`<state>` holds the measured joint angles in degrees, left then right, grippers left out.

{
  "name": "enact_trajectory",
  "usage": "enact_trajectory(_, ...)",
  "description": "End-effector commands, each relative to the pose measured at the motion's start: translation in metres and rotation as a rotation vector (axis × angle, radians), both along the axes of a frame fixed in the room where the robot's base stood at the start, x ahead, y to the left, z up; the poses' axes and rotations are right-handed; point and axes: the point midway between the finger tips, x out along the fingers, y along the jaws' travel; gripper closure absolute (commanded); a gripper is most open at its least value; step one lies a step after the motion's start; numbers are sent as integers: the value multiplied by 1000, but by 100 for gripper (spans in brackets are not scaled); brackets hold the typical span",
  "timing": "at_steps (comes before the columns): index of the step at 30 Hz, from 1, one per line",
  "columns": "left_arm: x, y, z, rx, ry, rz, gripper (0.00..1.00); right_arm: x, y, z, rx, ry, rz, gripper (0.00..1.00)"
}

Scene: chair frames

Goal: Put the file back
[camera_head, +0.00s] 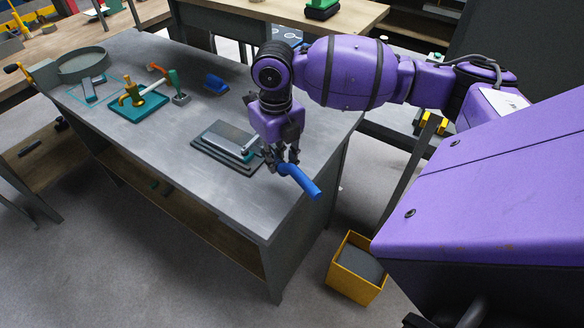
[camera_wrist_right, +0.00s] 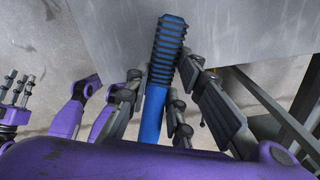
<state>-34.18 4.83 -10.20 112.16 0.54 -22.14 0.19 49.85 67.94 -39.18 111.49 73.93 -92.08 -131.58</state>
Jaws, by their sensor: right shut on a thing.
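My right gripper (camera_head: 283,160) is shut on a blue file (camera_head: 301,182) beside the near right edge of the grey workbench (camera_head: 165,135). The blue end of the file sticks out down and to the right, in the air. In the right wrist view the file (camera_wrist_right: 165,55) runs upward between the fingers (camera_wrist_right: 158,105), with a dark ridged part at the top and a smooth blue part below. The fingers hide some of it. A stepped dark grey block (camera_head: 222,138) lies on the bench just left of the gripper. At the left of the wrist view, dark fingers (camera_wrist_right: 17,92) on a purple part look like my left gripper, cut off.
A teal tray (camera_head: 138,107) with a yellow tool, a round grey tray (camera_head: 82,65) and a small blue block (camera_head: 215,83) stand farther left on the bench. A yellow bin (camera_head: 358,272) stands on the floor at right. The bench's front is clear.

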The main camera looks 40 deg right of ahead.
Motion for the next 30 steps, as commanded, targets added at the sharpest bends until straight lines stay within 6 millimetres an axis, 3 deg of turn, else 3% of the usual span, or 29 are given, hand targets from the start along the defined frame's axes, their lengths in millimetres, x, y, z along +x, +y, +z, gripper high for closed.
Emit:
enact_trajectory(1,3,0,2,0,-5,-2,70,5,-14,-5,-3,0,-8,100)
enact_trajectory(4,3,0,1,1,-5,-6,70,10,-26,-27,0,3,-4,100)
enact_trajectory(9,2,0,-1,3,0,-9,70,19,-41,-48,1,0,-1,100)
enact_trajectory(17,0,1,-2,5,4,-11,70,24,-53,-63,-1,0,-1,100)
enact_trajectory(23,-5,1,-3,4,12,-6,70,24,-52,-91,0,-1,1,100)
enact_trajectory(30,-7,-2,-4,-3,15,2,70,24,-52,-92,0,-3,1,100)
